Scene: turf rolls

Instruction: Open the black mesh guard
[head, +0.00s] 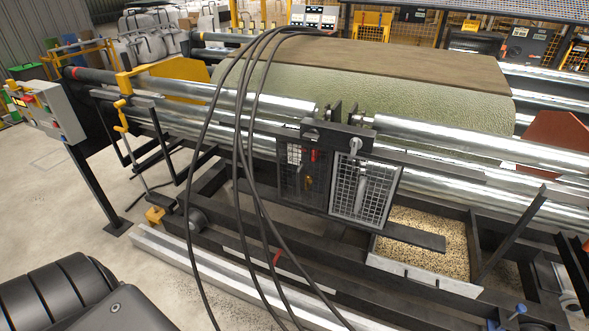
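A black mesh guard (289,181) hangs on the front of the roller machine, near the middle of the head view. It looks closed over a small bay, with red and orange-brown parts showing behind or on it. Directly to its right is a second mesh panel (345,203) with a light grey frame, and a pale lever-like part (355,146) shows at its top. I cannot make out a latch or hinge on the black guard. Neither of my grippers is in view.
Several black cables (207,130) hang in front of the machine, just left of the black guard. Long steel rollers (450,138) carry green turf (400,95). A tray of granules (425,235) sits below right. A control box (45,108) stands left. Concrete floor (60,195) is clear at left.

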